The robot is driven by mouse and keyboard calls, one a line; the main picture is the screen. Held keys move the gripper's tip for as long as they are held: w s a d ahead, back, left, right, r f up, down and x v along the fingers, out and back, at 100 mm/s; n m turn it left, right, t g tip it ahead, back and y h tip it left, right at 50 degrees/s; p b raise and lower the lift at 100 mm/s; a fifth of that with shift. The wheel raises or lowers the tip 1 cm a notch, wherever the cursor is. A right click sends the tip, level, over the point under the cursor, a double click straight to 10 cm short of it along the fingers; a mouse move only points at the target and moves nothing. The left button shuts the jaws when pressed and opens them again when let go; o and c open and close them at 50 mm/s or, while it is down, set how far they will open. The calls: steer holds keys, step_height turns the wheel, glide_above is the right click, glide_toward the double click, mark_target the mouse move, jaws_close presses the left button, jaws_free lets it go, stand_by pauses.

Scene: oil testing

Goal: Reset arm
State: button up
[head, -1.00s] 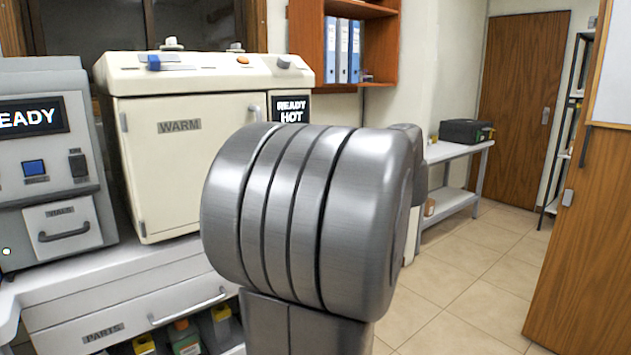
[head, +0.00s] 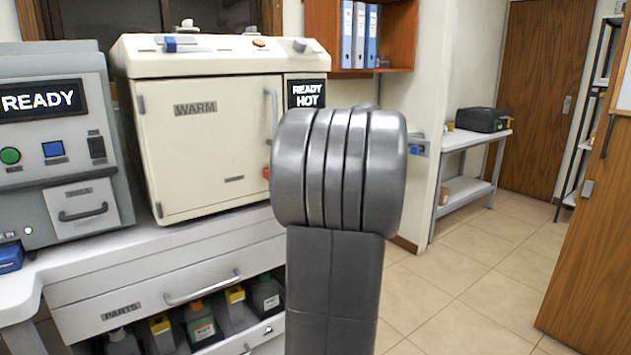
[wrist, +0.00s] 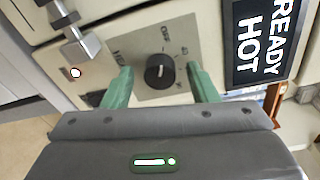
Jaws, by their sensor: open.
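My gripper (wrist: 162,86) shows in the wrist view with its two green fingers apart and nothing between them. A black round knob (wrist: 160,71) on a grey dial plate lies in line with the gap between the fingers; I cannot tell the distance. The lit READY HOT display (wrist: 262,40) is to the right of the knob. In the head view my large grey arm link (head: 338,170) stands in front of the cream WARM oven (head: 208,150), and my gripper does not show there.
A grey machine with a READY screen (head: 40,101) stands left of the oven on a white bench (head: 150,235). Bottles (head: 200,325) stand on the shelf below. A wooden cabinet (head: 590,230) is at the right. Tiled floor (head: 470,270) is clear between.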

steer(key=shift+s+d, duration=0.1)
steer(key=f+v, duration=0.1)
steer(key=v, duration=1.3)
steer(key=w+a+m+y+p, duration=0.1)
steer(key=w+a+m+p, duration=0.2)
steer(key=w+m+p, duration=0.3)
steer(key=w+a+m+g+y+p, duration=0.1)
steer(key=w+a+m+p, duration=0.3)
steer(key=m+p, duration=0.9)
steer(key=w+p, duration=0.2)
steer(key=p, duration=0.6)
steer(key=shift+r, duration=0.2)
steer(key=shift+w+a+f, duration=0.1)
steer(key=shift+a, duration=0.05)
stand_by(0.5)
